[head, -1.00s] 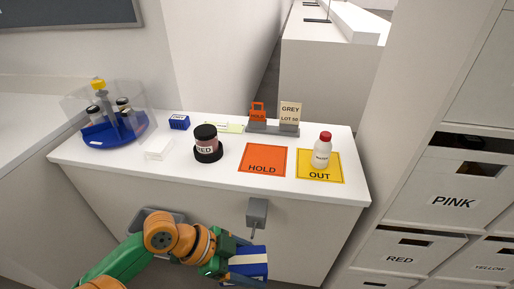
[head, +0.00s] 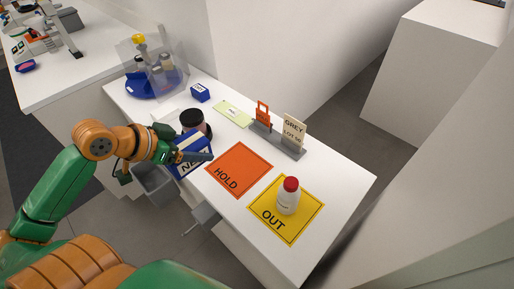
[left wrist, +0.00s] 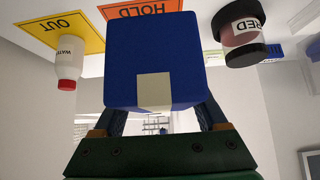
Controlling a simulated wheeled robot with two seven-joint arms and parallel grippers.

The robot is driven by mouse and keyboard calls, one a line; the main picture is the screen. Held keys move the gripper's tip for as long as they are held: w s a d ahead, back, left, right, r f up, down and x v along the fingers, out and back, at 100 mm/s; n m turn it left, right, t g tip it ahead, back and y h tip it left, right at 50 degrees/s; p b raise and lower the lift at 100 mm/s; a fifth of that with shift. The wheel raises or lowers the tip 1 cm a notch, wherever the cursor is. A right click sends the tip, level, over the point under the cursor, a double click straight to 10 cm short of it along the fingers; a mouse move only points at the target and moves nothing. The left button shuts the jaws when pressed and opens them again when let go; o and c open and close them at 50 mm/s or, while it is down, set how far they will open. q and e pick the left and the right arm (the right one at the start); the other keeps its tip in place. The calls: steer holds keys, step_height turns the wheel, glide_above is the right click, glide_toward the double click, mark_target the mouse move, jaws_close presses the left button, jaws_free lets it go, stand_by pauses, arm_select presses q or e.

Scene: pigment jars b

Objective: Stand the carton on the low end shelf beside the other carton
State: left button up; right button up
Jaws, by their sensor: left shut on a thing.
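My left gripper (head: 194,155) is shut on a blue and white carton (head: 190,167) with partly hidden lettering. In the head view the carton is at the counter's front edge, in front of the black-lidded jar and left of the orange HOLD mat. In the left wrist view the carton (left wrist: 155,55) shows a plain blue face with a beige patch, between my gripper's fingers; the fingertips are hidden behind it. I cannot make out the low end shelf or the other carton in either view. My right gripper is not in view.
The white counter (head: 335,185) holds the HOLD mat (head: 240,168), yellow OUT mat (head: 275,222), a red-capped white bottle (head: 288,196), the jar (head: 191,120), a sign holder (head: 278,140), a small blue box (head: 200,92) and a shielded blue carousel (head: 150,85). A grey bin (head: 155,185) hangs below.

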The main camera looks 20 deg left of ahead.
arm_select(q)
steer(key=shift+w+f, duration=0.45)
steer(key=shift+w, duration=0.4)
steer(key=w+d+f, duration=0.2)
steer(key=w, duration=0.1)
steer(key=w+d+f, duration=0.2)
steer(key=f, duration=0.1)
steer(key=w+d+f, duration=0.2)
steer(key=w+f, duration=0.1)
steer(key=shift+w+d+p, duration=0.2)
steer(key=shift+w+p, duration=0.1)
step_height(320, 180, down, 3)
steer(key=shift+w+d+r+p, duration=0.1)
steer(key=shift+p, duration=0.2)
steer(key=shift+f, duration=0.35)
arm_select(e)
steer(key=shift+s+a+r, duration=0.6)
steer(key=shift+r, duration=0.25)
arm_select(q)
steer(key=shift+f, duration=0.1)
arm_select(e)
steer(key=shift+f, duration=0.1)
arm_select(q)
steer(key=o, duration=1.4)
